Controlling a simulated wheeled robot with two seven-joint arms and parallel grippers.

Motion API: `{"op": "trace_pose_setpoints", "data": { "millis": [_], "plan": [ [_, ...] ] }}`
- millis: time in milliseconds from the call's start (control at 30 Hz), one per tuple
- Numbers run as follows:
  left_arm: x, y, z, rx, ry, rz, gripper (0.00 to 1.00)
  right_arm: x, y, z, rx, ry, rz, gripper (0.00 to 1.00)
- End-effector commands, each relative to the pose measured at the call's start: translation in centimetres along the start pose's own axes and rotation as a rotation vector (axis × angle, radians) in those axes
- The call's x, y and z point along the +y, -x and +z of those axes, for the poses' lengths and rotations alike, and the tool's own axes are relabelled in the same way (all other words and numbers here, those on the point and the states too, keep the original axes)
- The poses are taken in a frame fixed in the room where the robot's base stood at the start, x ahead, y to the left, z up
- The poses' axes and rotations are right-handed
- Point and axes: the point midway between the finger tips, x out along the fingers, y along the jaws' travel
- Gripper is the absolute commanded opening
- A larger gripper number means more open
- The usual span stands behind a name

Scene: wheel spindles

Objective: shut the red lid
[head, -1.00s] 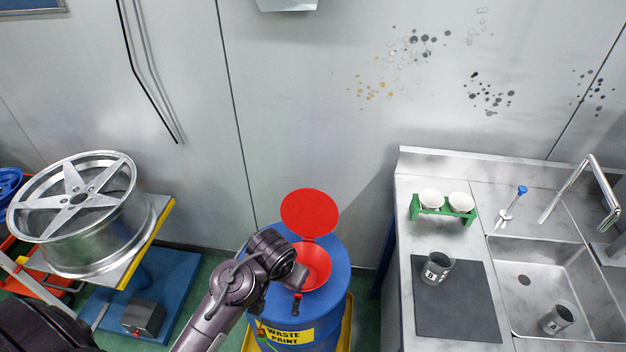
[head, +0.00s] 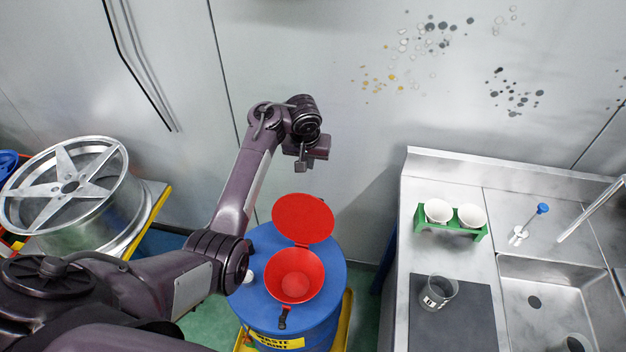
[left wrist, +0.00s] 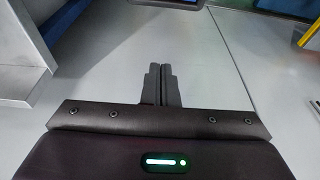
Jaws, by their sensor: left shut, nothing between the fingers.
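The red lid (head: 303,218) stands open, tilted up at the back of the red funnel (head: 295,276). The funnel is set in the top of a blue waste paint drum (head: 330,318). A small dark latch (head: 283,318) shows at the funnel's front. My left gripper (head: 301,164) is above and behind the lid, apart from it, near the wall. In the left wrist view its two fingers (left wrist: 161,86) are together with nothing between them. My right gripper is not in view.
A wheel rim (head: 68,188) sits on a stand at the left. The wall (head: 330,60) is close behind the drum.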

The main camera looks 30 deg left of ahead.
Motion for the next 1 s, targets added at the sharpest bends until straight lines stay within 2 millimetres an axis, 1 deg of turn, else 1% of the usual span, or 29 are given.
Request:
{"op": "trace_pose_setpoints", "data": {
  "millis": [167,300,433,533,600,633,700,833,1000],
  "plan": [
    [-0.3,-2.4,0.1,-0.003,0.001,-0.005,0.00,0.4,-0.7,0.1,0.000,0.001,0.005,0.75],
    [-0.3,-5.2,0.1,-0.003,0.001,-0.007,0.00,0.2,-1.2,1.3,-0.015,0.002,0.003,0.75],
    [-0.2,-7.5,0.0,-0.002,0.002,-0.005,0.00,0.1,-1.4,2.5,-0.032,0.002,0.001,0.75],
    [-0.1,-9.2,0.1,-0.003,0.000,-0.002,0.00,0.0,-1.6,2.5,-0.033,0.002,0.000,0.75],
    [-0.2,-10.1,0.1,-0.002,0.001,-0.004,0.00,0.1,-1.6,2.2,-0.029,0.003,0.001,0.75],
    [-0.1,-9.3,0.5,-0.001,-0.001,-0.003,0.00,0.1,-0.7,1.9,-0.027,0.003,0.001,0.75],
    [-0.2,-8.9,1.4,-0.001,0.000,-0.003,0.00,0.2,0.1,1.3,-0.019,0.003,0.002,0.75],
    [-0.1,-8.5,2.6,0.000,-0.001,-0.002,0.00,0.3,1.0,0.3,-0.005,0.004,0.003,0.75],
    [-0.1,-8.4,3.7,-0.001,0.000,-0.001,0.00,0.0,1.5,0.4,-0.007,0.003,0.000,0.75]
  ]
}}
